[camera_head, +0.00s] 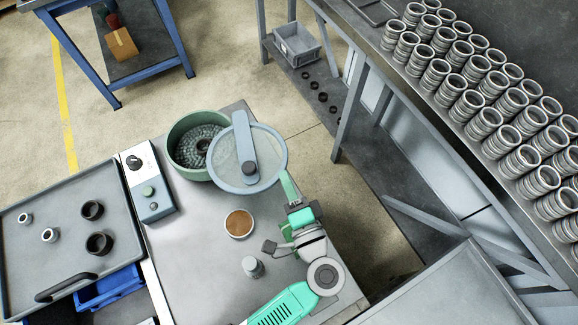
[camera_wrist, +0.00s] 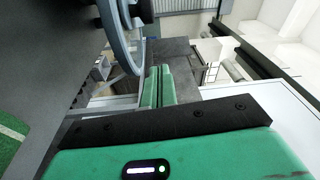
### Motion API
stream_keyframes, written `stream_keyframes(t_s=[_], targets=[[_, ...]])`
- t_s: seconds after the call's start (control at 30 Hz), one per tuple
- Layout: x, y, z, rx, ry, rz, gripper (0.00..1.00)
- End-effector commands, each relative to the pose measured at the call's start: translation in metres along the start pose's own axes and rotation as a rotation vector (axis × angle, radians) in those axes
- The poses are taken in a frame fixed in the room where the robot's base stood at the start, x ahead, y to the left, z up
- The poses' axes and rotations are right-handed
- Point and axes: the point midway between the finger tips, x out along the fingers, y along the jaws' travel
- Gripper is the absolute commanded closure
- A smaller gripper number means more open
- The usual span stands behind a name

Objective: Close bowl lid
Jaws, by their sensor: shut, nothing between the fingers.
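The green bowl (camera_head: 174,160) stands on the grey work table, filled with small grey pieces around a dark centre. Its round, clear lid (camera_head: 225,163) with a grey-blue rim and arm is swung to the right. It overlaps only the bowl's right side, and the left part of the bowl is uncovered. My gripper (camera_head: 286,175) is at the lid's lower right edge, shut and empty. In the wrist view its green fingers (camera_wrist: 158,86) are together beside the curved lid rim (camera_wrist: 119,40). I cannot tell whether they touch it.
A control box (camera_head: 148,184) stands left of the bowl. A brown-filled dish (camera_head: 239,223) and a small grey cylinder (camera_head: 252,267) stand in front. A tray (camera_head: 68,250) with rings lies left. Stacked metal rings (camera_head: 468,105) fill the right bench.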

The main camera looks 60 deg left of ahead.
Motion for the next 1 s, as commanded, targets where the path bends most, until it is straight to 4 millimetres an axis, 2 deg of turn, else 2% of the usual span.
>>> stream_keyframes(t_s=[0.3, 0.4, 0.6, 1.0], targets=[[0.07, 0.0, 0.001, 0.001, -0.003, 0.0, 1.0], [0.063, 0.001, 0.017, 0.003, 0.002, 0.002, 1.0], [0.057, 0.0, 0.035, 0.002, 0.002, 0.001, 1.0], [0.054, 0.0, 0.037, 0.0, 0.004, 0.001, 1.0]])
